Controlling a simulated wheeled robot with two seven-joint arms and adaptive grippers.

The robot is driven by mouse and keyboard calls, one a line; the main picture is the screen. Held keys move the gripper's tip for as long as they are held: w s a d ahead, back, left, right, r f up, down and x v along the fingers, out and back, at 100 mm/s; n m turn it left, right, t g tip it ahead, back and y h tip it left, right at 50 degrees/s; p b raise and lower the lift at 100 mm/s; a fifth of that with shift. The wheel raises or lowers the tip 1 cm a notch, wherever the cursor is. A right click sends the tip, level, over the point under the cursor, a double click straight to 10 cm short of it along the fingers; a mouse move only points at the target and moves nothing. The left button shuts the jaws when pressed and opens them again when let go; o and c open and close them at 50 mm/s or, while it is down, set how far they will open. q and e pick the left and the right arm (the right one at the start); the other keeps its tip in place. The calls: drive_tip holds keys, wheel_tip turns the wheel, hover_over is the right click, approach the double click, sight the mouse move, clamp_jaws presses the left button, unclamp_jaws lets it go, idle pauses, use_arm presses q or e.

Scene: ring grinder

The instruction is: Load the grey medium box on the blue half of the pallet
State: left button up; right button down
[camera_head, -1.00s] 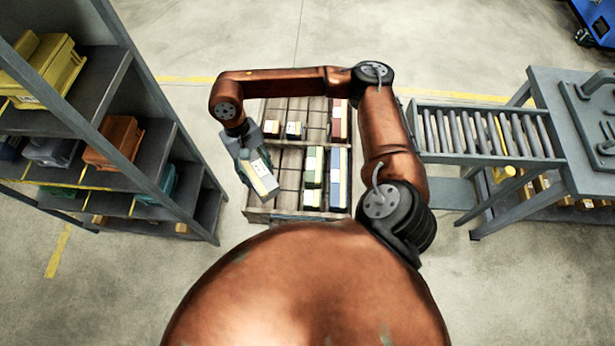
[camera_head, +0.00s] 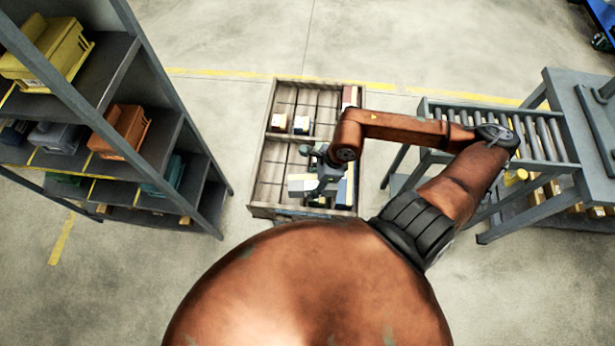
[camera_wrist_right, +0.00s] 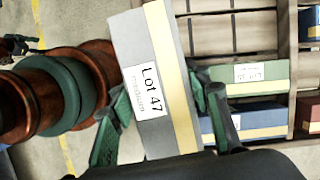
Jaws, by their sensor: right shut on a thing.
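My right gripper (camera_head: 320,188) is shut on a grey box (camera_head: 298,187) and holds it over the front part of the wooden pallet (camera_head: 268,172). In the right wrist view the box (camera_wrist_right: 143,55) is between the green fingers of the gripper (camera_wrist_right: 158,105). It has a yellow stripe and a white label reading "Lot 47", with smaller print that looks like "medium". Bare pallet slats (camera_wrist_right: 247,32) show beside it. Which half of the pallet is blue is not clear. My left gripper is not in view.
A green box (camera_wrist_right: 262,85) and a blue box (camera_wrist_right: 250,120) lie on the pallet. Small boxes (camera_head: 279,121) and a red box (camera_head: 349,96) stand farther back. A shelf rack (camera_head: 172,110) is on the left, a roller conveyor (camera_head: 545,140) on the right.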

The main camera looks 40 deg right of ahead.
drive_tip(key=shift+s+d+m, duration=0.35)
drive_tip(key=shift+d+m, duration=0.05)
drive_tip(key=shift+m, duration=0.3)
drive_tip(key=shift+w+f+t, duration=0.1)
drive_tip(key=shift+w+t, duration=0.15)
drive_tip(key=shift+t, duration=0.05)
drive_tip(key=w+a+f, duration=0.3)
drive_tip(key=w, duration=0.4)
drive_tip(key=b, duration=0.1)
approach(279, 185)
drive_tip(key=shift+w+a+f, duration=0.1)
drive_tip(key=shift+a+f, duration=0.3)
drive_tip(key=shift+a, duration=0.25)
drive_tip(key=shift+w+a+f, duration=0.15)
drive_tip(key=shift+w+f, duration=0.3)
drive_tip(key=shift+f, duration=0.1)
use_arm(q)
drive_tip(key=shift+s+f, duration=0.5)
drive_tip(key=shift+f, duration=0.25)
use_arm(e)
drive_tip(key=shift+w+f, duration=0.2)
drive_tip(key=shift+f, duration=1.55)
drive_tip(key=c, duration=1)
unclamp_jaws()
drive_tip(key=shift+f, duration=0.15)
drive_tip(key=shift+c, duration=0.2)
